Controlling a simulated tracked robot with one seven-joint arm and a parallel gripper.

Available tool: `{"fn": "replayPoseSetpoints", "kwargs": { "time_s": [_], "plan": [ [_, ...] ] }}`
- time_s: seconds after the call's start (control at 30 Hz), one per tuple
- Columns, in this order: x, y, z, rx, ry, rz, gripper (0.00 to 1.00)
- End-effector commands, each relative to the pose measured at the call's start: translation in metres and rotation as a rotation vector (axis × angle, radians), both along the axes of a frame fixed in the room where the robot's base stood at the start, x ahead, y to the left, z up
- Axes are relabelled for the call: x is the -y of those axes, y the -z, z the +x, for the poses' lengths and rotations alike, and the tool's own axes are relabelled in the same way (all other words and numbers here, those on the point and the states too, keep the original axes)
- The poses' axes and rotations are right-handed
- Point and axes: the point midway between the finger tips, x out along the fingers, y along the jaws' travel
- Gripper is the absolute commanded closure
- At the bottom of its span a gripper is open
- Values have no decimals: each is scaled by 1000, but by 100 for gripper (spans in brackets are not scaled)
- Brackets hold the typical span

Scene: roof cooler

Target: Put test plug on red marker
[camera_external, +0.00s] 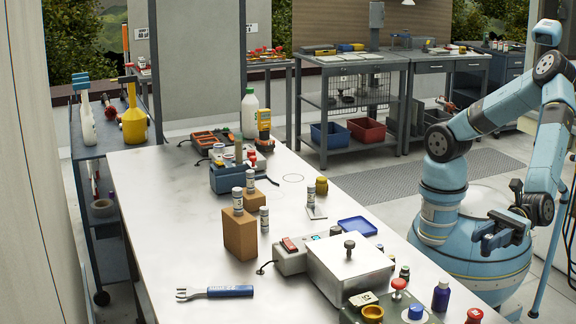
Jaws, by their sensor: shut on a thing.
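My gripper (492,238) is at the right, beyond the table's right edge, in front of my base. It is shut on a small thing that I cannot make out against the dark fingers. I cannot identify the test plug with certainty. No clear red marker stands out. A red mushroom-shaped knob (398,284) and a red-capped item (474,315) are at the table's front right, left of and below my gripper in the picture.
The metal table (185,225) carries a grey box with a lid (350,265), a blue tray (357,226), a cardboard block (240,235), a fork-like tool (215,292) and several small bottles. Bare tabletop lies at the left and around a drawn circle (293,178).

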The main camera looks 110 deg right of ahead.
Motion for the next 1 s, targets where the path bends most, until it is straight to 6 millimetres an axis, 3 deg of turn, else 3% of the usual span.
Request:
{"fn": "replayPoseSetpoints", "kwargs": {
  "time_s": [0.13, 0.5, 0.8, 1.0],
  "plan": [
    [-19, 12, 19, 2, 1, -1, 95],
    [-46, 58, 44, 2, 1, 0, 95],
    [-54, 71, 51, 0, 1, 0, 95],
    [-55, 97, 51, 1, 0, -2, 95]
  ]
}}
